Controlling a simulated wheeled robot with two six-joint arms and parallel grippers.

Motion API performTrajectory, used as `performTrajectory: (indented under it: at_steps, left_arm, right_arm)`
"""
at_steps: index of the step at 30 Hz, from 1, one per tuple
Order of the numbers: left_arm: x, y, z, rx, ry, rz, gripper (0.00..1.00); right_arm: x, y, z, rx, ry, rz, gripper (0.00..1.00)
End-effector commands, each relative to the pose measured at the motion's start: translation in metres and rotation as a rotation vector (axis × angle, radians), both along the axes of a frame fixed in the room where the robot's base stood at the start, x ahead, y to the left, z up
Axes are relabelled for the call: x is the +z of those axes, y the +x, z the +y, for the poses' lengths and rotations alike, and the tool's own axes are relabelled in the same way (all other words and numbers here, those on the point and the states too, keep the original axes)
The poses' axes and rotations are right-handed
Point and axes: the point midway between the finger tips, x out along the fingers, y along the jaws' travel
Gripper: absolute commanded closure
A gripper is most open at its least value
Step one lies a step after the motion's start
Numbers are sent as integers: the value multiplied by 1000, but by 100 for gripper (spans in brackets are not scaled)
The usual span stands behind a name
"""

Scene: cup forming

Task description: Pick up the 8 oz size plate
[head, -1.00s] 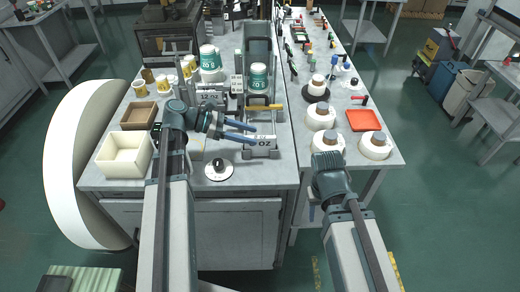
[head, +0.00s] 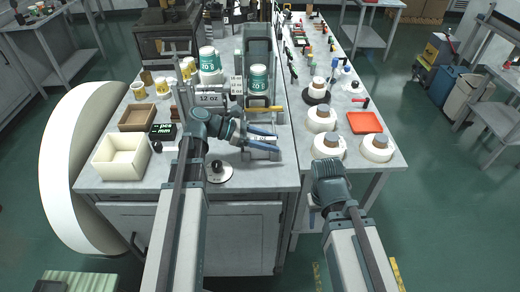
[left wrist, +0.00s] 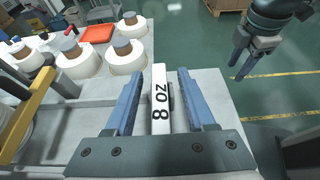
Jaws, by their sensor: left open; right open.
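The 8 oz plate is a white bar marked "8 OZ" (left wrist: 161,102) in the left wrist view, standing between the two blue fingers with a gap on each side. In the head view it is mostly hidden by my left gripper (head: 277,142), whose fingers reach over its grey holder. My left gripper (left wrist: 165,98) is open around the plate and not closed on it. My right gripper (head: 312,205) hangs low by the front edge of the right table, far from the plate, and is open.
A round white disc with a black knob (head: 217,169) lies in front. A cream box (head: 121,157) and a brown box (head: 138,117) are at left. White rolls (head: 375,148) and a red tray (head: 364,122) are on the right table.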

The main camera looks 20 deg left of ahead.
Motion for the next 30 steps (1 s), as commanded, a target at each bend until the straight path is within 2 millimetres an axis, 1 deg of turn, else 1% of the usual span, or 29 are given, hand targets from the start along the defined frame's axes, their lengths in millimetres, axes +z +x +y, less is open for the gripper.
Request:
performTrajectory:
  at_steps: [2, 5, 9, 11, 12, 25, 30]
  left_arm:
    - [1, 0, 0, 0, 0, 0, 45]
    - [1, 0, 0, 0, 0, 0, 61]
    - [1, 0, 1, 0, 0, 0, 86]
    - [1, 0, 1, 0, 0, 0, 97]
    - [1, 0, 1, 0, 0, 0, 100]
    - [1, 0, 1, 0, 0, 0, 100]
    - [7, 0, 0, 0, 0, 0, 100]
  right_arm:
    - [0, 0, 0, 0, 0, 0, 50]
    - [0, 0, 0, 0, 0, 0, 50]
    - [0, 0, 0, 0, 0, 0, 50]
    - [0, 0, 0, 0, 0, 0, 50]
    - [0, 0, 0, 0, 0, 0, 50]
    - [1, 0, 0, 0, 0, 0, 50]
    - [7, 0, 0, 0, 0, 0, 50]
